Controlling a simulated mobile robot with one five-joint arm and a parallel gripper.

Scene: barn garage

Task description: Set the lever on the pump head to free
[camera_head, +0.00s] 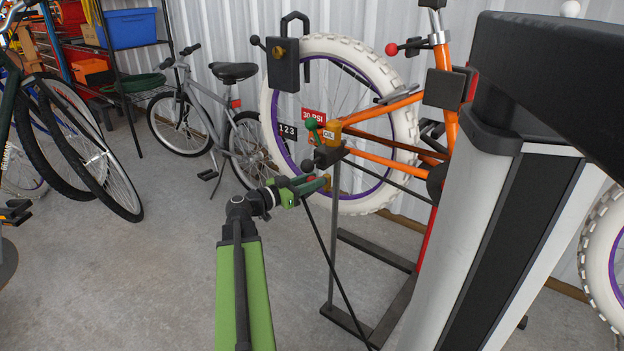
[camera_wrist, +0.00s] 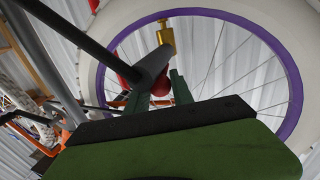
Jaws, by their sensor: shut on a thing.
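My green gripper (camera_head: 318,184) is at the lower left part of the white-tyred wheel, beside the pump head. In the wrist view its two green fingers (camera_wrist: 160,95) stand on either side of a rounded red part (camera_wrist: 168,88), which I take to be the lever's end. In the head view a small red spot (camera_head: 311,179) shows at the gripper. The lever's setting is not readable.
The wheel (camera_head: 345,43) belongs to an orange bike (camera_head: 390,107) on a dark stand (camera_head: 334,250). An oil can (camera_head: 328,134), a "30 PSI" tag (camera_head: 313,114) and a "123" plate (camera_head: 287,131) are just above my gripper. A black hose (camera_head: 335,270) hangs below.

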